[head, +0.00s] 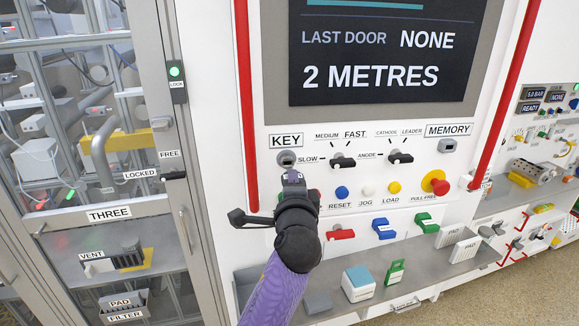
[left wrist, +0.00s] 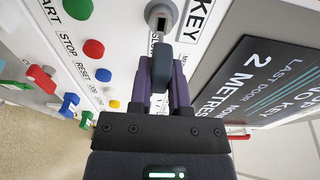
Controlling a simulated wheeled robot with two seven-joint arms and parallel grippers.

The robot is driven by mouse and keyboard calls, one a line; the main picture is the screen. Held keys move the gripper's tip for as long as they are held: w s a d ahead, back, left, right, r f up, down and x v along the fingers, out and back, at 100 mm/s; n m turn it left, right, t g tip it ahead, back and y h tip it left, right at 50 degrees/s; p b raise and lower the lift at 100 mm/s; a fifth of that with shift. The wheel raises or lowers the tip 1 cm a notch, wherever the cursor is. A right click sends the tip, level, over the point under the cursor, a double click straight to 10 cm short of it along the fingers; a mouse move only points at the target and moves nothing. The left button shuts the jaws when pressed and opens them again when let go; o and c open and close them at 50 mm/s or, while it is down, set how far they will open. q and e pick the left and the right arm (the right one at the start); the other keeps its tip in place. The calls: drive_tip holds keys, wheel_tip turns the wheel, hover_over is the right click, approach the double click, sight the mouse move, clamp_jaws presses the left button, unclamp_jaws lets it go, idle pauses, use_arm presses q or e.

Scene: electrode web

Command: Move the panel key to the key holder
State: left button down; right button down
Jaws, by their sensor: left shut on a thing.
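My left gripper (head: 294,180) is in front of the white panel, just below the grey key socket (head: 286,158) under the label KEY. In the left wrist view my left gripper (left wrist: 155,85) is shut on the dark blue-grey panel key (left wrist: 140,76), whose head sits between the purple fingers. The key points toward the socket (left wrist: 161,18), whose dark slot shows. I cannot tell whether the key's tip touches it. In the head view the key is mostly hidden by the gripper. No place labelled key holder is readable. My right gripper is not in view.
Two black selector knobs (head: 343,161) and coloured buttons (head: 394,187) lie right of my gripper. A red-and-yellow stop button (head: 437,183) is farther right. A grey shelf (head: 425,270) with blocks runs below. Red rails (head: 246,110) flank the screen (head: 390,55). A glass cabinet (head: 85,120) stands left.

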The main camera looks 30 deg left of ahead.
use_arm(q)
drive_tip(key=s+d+f, duration=0.1)
drive_tip(key=s+d, duration=0.2)
drive_tip(key=s, duration=0.1)
wheel_tip(320, 180, down, 21)
drive_tip(key=w+d+b, duration=0.1)
drive_tip(key=b, duration=1.5)
drive_tip(key=shift+w+d+r+b, duration=0.2)
drive_tip(key=shift+b, duration=0.2)
